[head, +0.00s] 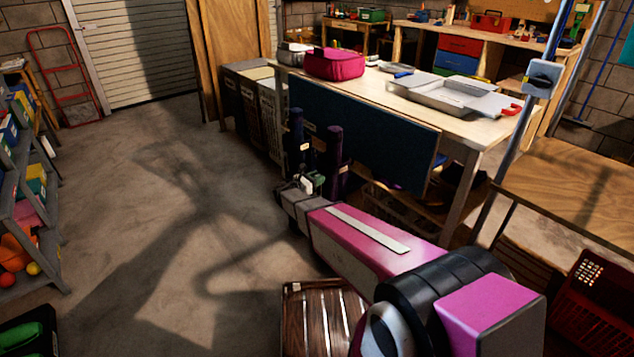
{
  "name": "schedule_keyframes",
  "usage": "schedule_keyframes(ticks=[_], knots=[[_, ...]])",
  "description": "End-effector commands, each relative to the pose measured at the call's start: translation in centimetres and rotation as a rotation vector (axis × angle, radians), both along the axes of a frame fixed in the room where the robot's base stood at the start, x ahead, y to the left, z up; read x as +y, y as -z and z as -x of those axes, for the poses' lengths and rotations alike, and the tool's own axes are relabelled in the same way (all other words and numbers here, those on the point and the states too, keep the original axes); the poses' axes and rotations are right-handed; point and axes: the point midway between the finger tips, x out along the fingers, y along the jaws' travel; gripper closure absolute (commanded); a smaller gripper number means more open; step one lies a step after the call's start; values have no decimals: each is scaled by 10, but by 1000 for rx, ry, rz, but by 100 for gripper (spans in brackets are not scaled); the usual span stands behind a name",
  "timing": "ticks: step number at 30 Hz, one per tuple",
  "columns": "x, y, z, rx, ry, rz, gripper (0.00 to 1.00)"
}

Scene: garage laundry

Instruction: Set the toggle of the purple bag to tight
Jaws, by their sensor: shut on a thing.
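A tall, narrow dark purple bag (333,152) stands upright at the near end of the workbench, with a pale tag on its side. A similar dark blue one (296,132) stands just left of it. My gripper (311,183) is at the far end of my pink arm, low in front of these two and close against the purple one. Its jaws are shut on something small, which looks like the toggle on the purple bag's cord. The toggle itself is too small and too covered to make out, and its setting cannot be read.
The workbench (450,104) carries a magenta bag (335,63) and a grey metal tray (440,92). A dark blue panel (358,125) hangs along its side. A slatted wooden crate (322,318) stands near my arm. The floor to the left is open up to the shelf (28,170).

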Motion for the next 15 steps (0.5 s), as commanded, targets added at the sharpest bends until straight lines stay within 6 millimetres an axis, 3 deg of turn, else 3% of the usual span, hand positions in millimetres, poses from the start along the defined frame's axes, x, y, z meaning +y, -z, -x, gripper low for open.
schedule_keyframes(ticks=[1,2,4,15], knots=[[0,-2,0,-3,0,6,100],[0,-2,0,-3,0,6,62],[0,-2,0,-4,0,6,39],[0,0,0,-2,0,2,38]])
